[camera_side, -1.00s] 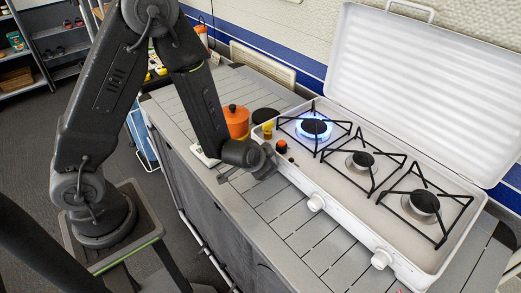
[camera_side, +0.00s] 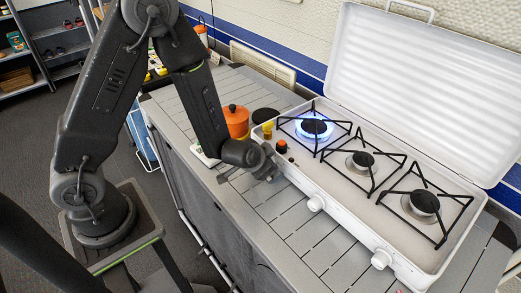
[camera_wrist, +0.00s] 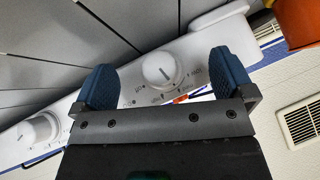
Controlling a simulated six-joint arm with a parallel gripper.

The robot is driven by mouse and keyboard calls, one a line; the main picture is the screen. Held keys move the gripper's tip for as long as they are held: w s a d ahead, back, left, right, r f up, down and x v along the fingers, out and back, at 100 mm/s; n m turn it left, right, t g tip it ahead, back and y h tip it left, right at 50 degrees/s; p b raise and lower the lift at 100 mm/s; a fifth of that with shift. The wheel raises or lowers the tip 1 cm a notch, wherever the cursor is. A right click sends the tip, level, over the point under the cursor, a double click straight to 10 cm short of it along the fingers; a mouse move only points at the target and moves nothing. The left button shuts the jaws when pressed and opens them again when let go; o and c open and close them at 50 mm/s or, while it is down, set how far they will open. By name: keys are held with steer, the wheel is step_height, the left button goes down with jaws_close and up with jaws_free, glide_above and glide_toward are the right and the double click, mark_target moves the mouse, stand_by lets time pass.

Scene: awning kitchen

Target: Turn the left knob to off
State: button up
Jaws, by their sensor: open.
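The white camping stove (camera_side: 345,230) stands on the slatted counter with its left burner (camera_side: 314,128) lit by a blue flame. My gripper (camera_side: 272,168) is at the stove's front left edge in the side view and hides the left knob there. In the wrist view, the white left knob (camera_wrist: 160,70) shows between the two blue fingertips of my gripper (camera_wrist: 164,82). The fingers are open, with a gap on each side of the knob. The knob's pointer line runs roughly upright in that picture. Whether the fingers have reached the knob's depth is unclear.
The middle knob (camera_side: 317,203) and right knob (camera_side: 382,259) are along the stove front. An orange pot (camera_side: 236,121) and small jars stand left of the stove. The raised white lid (camera_side: 420,90) is behind the burners. The slatted counter front (camera_side: 300,235) is clear.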

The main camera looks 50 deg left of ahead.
steer(key=w+v, duration=0.1)
steer(key=v, duration=0.5)
steer(key=shift+s+r, duration=0.25)
steer(key=shift+r, duration=0.35)
steer(key=shift+a, duration=0.1)
steer(key=shift+w+a+f+m+h, duration=0.45)
steer(key=shift+f+m+h, duration=0.55)
steer(key=shift+m, duration=4.6)
steer(key=shift+w+a+f+m+h, duration=0.25)
steer(key=shift+w+f+m+h, duration=0.55)
steer(key=shift+m, duration=4.8)
steer(key=shift+w+a+f+m+h, duration=0.35)
steer(key=shift+f+m+h, duration=0.8)
steer(key=shift+m, duration=4.45)
